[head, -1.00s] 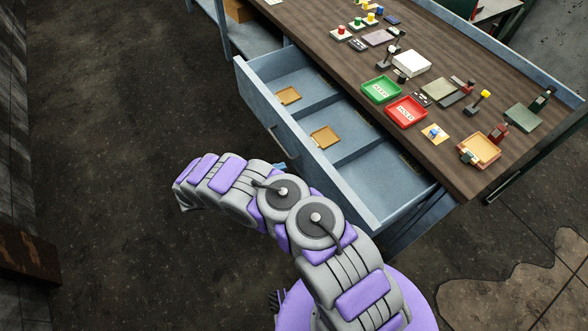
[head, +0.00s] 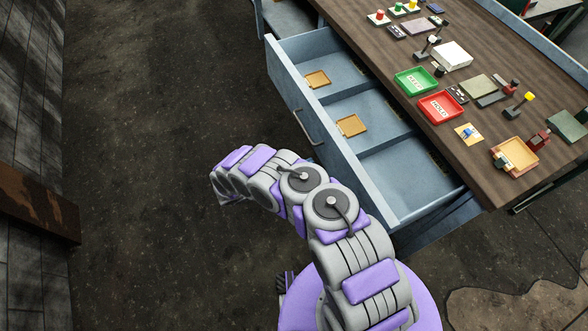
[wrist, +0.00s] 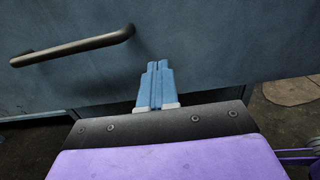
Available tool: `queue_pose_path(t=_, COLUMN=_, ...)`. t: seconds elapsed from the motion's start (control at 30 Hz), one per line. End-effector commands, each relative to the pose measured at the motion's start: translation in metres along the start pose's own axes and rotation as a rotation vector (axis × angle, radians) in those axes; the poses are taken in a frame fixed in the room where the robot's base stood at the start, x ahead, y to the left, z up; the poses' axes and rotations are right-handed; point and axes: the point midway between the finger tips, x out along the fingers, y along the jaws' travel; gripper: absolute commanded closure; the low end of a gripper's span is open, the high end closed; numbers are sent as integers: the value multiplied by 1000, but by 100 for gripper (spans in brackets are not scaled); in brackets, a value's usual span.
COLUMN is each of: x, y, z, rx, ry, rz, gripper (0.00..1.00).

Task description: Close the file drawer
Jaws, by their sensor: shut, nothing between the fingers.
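The blue-grey file drawer (head: 385,187) is pulled out from the wooden-topped desk in the head view, its compartments visible from above. A dark bar handle (head: 308,127) is on its outer front. In the wrist view, the drawer front (wrist: 215,45) fills most of the upper picture, with the handle (wrist: 75,46) at upper left. My gripper (wrist: 155,66) is shut and empty, its blue fingers together, pointing at the drawer front right of the handle. I cannot tell whether the fingertips touch the panel. In the head view the fingers are hidden behind my arm.
Two small tan trays (head: 317,79) (head: 351,125) lie in the drawer. The desk top (head: 400,50) carries a green tray (head: 416,81), a red tray (head: 440,107) and several small items. The floor (head: 150,130) left of the drawer is clear. A rusty beam (head: 35,212) is at far left.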

Motion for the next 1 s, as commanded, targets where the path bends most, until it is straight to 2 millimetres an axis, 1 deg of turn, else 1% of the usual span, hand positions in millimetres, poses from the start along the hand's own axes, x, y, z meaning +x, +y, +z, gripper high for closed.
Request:
queue_pose_path(t=0.03, x=9, y=0, z=-2, rx=-1, ry=-1, rz=0, gripper=100)
queue_pose_path(t=0.1, x=22, y=0, z=-1, rx=0, ry=0, rz=0, gripper=100)
queue_pose_path(t=0.2, x=36, y=1, z=-1, rx=2, ry=-2, rz=-1, gripper=100)
queue_pose_path(t=0.4, x=57, y=-1, z=-1, rx=0, ry=3, rz=1, gripper=100)
queue_pose_path(t=0.53, x=61, y=-1, z=-1, rx=2, ry=6, rz=0, gripper=100)
queue_pose_path(t=0.83, x=58, y=0, z=0, rx=0, ry=1, rz=1, gripper=100)
queue_pose_path(t=1.0, x=62, y=-6, z=0, rx=1, ry=1, rz=1, gripper=100)
